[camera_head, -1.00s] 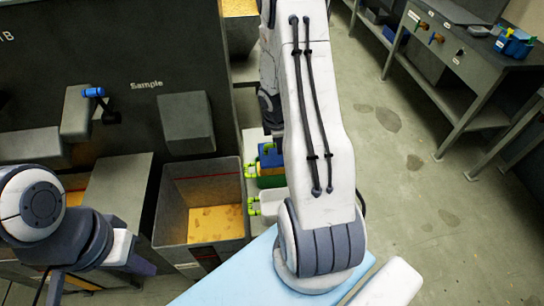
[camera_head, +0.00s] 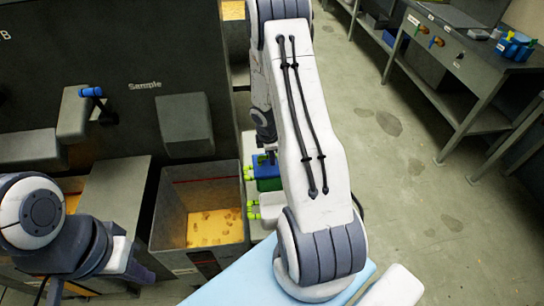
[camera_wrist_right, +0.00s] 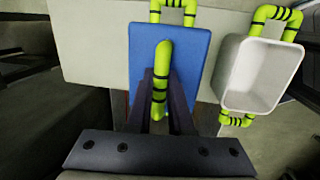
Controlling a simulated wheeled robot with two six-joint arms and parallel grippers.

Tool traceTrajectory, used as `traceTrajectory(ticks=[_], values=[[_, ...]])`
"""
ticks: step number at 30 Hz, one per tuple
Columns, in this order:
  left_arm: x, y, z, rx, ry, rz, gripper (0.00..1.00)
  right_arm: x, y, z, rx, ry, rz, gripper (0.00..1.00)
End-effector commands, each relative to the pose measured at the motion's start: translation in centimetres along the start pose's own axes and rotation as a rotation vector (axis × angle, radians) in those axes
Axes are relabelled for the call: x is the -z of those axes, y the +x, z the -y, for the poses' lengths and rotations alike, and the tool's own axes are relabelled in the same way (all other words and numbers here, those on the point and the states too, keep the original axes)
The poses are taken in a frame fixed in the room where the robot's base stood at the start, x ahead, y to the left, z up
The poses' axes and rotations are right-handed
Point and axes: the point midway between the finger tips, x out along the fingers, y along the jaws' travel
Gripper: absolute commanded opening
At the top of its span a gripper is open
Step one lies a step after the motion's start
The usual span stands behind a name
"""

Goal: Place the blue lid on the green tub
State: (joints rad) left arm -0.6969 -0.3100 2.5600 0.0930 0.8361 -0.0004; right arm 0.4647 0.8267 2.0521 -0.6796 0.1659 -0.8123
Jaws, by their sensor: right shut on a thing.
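The blue lid (camera_wrist_right: 198,52) is in the right wrist view, with a yellow-green, black-banded handle (camera_wrist_right: 163,65) upright at its middle. My right gripper (camera_wrist_right: 160,100) is shut on this handle. In the head view the lid (camera_head: 266,171) is directly over the green tub (camera_head: 270,185), partly behind my right arm. Whether it touches the rim I cannot tell. In the wrist view the lid hides the tub's body; a tub handle (camera_wrist_right: 172,5) shows beyond the lid. My left gripper (camera_head: 98,280) is low at the left of the head view, away from both; its fingers are unclear.
A white open tub (camera_wrist_right: 262,72) with yellow-green handles stands right beside the green tub on a pale surface (camera_wrist_right: 95,50). A dark bin (camera_head: 180,235) with yellow-orange material is to the left. A dark panel marked "Sample" rises behind it.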

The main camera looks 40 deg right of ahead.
Motion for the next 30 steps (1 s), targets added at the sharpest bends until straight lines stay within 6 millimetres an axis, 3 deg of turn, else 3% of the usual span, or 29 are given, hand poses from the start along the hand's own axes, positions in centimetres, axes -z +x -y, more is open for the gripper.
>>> traceTrajectory(ticks=[5,6,7,8,20,23,30], values=[[0.0,0.7,0.1,0.000,0.000,0.000,0.00,0.1,0.7,0.1,0.000,0.000,0.000,0.00],[0.0,0.5,0.0,0.000,0.000,0.000,0.00,0.1,0.5,0.1,0.000,0.000,0.000,0.34],[0.0,0.5,0.0,0.000,0.000,0.000,0.00,0.1,0.5,0.1,0.000,0.000,0.000,0.46],[0.0,0.5,0.0,0.000,0.000,0.000,0.00,0.1,0.5,0.1,0.000,0.000,0.000,0.49],[0.0,-0.2,0.0,0.000,0.000,0.000,0.00,0.0,-0.2,0.0,0.000,0.000,0.000,0.49],[0.1,-1.1,-0.1,0.000,0.000,0.000,0.00,-0.1,-1.5,-0.2,-0.001,0.000,0.000,0.49],[0.2,-3.0,-0.2,0.000,0.000,0.000,0.00,-0.1,-7.0,-0.2,-0.005,0.001,0.000,0.49]])
